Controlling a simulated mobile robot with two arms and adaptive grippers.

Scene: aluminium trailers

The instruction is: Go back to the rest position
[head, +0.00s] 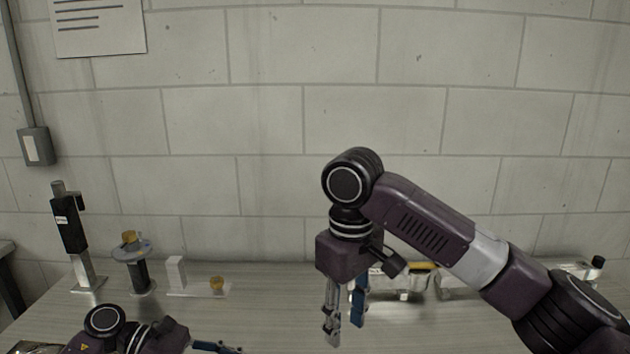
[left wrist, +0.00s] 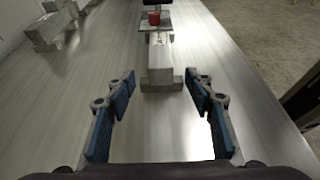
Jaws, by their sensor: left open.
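My right gripper (head: 345,318) hangs fingers down over the table in the head view. A gap shows between its two fingers, and nothing is held there. My left gripper shows only partly at the bottom left of the head view, low over the table. In the left wrist view my left gripper (left wrist: 166,82) is open and empty. An aluminium block-like part (left wrist: 160,62) lies ahead of its fingers, apart from them, with a small red piece (left wrist: 153,18) beyond it. An aluminium trailer part (head: 405,286) lies behind my right gripper, partly hidden by my arm.
The table (head: 275,310) has bare room at its middle. A stand with a black box (head: 70,225), a disc-topped stand (head: 139,275), a white block (head: 175,272) and a small amber piece (head: 217,284) stand at the left. A block wall (head: 265,120) closes the back.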

